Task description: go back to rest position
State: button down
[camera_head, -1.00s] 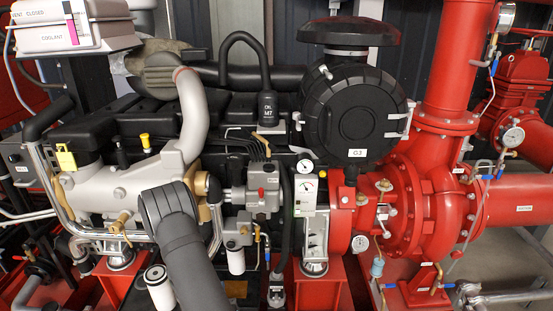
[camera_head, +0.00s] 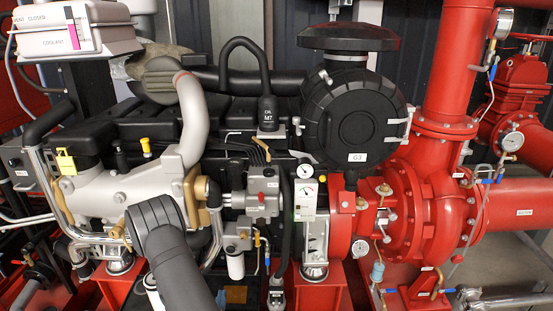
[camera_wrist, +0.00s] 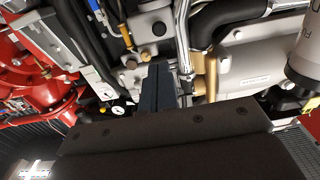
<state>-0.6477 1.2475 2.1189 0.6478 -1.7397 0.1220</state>
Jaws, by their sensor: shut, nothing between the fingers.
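My gripper (camera_wrist: 157,75) shows in the wrist view as two dark fingers lying together, shut with nothing held between them. They point up the picture toward the engine's grey metal parts and hoses, apparently in front of them; I cannot tell the exact gap. In the head view my grey arm link rises from the bottom edge at the lower left, in front of the engine (camera_head: 130,185). My gripper does not show clearly in the head view.
A red pump (camera_head: 425,205) with pipes and gauges fills the right. A round black air filter (camera_head: 355,115) is at centre. A white coolant box (camera_head: 75,38) is at upper left. A small gauge panel (camera_head: 306,200) stands right of my arm. Some floor shows at right.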

jog(key=w+d+n+g+y, duration=0.1)
jog(key=w+n+g+y, duration=0.6)
jog(key=n, duration=1.5)
jog(key=shift+w+r+g+y, duration=0.4)
jog(key=shift+w+y, duration=0.1)
jog(key=shift+w, duration=1.35)
